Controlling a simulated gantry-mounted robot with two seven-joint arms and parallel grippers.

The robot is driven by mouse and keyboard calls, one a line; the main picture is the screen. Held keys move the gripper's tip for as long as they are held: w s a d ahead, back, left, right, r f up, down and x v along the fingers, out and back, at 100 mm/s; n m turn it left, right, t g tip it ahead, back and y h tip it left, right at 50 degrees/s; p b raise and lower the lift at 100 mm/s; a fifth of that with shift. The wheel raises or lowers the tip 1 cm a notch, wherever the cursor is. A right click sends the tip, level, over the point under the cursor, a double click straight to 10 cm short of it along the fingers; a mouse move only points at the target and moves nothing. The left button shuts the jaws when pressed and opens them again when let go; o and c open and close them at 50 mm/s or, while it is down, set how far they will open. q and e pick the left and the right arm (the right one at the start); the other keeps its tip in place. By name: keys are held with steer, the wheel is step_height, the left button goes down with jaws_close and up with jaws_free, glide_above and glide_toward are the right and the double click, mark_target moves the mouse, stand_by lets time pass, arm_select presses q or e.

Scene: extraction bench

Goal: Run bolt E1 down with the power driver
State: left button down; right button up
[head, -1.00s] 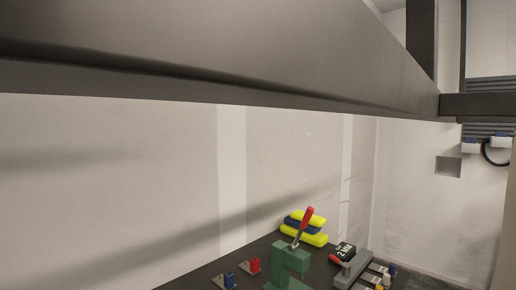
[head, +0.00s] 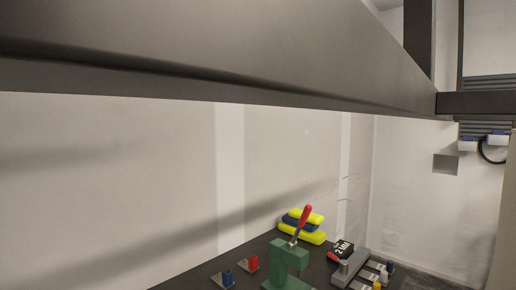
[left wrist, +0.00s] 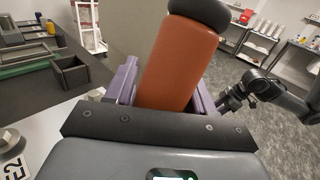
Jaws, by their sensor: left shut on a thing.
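In the left wrist view my left gripper (left wrist: 163,88) has its purple fingers shut on an orange body with a dark cap, which I take to be the power driver (left wrist: 178,62). Its lower end and tip are hidden behind the gripper. A hex bolt (left wrist: 10,140) sits on a white plate (left wrist: 45,128) at the lower left, beside a label reading E2 (left wrist: 15,170). Another bolt head (left wrist: 95,94) shows partly behind the left finger. I see no E1 label. My right gripper (left wrist: 230,98) is at the right on a dark arm, too small to judge its jaws.
The left wrist view shows a dark open bin (left wrist: 82,75) and shelves (left wrist: 264,45).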

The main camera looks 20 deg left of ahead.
arm_select(q)
steer(key=shift+s+d+r+p, duration=0.1)
steer(key=shift+r+p, duration=0.05)
steer(key=shift+r, duration=0.75)
steer(key=shift+s+d+r+p, duration=0.1)
steer(key=shift+s+r+p, duration=0.05)
steer(key=shift+r, duration=0.7)
steer(key=shift+s+d+r+p, duration=0.1)
steer(key=shift+r+p, duration=0.05)
steer(key=shift+r, duration=0.75)
steer(key=shift+w, duration=0.1)
steer(key=shift+w+d, duration=0.15)
steer(key=shift+d, duration=0.05)
steer(key=shift+r, duration=0.1)
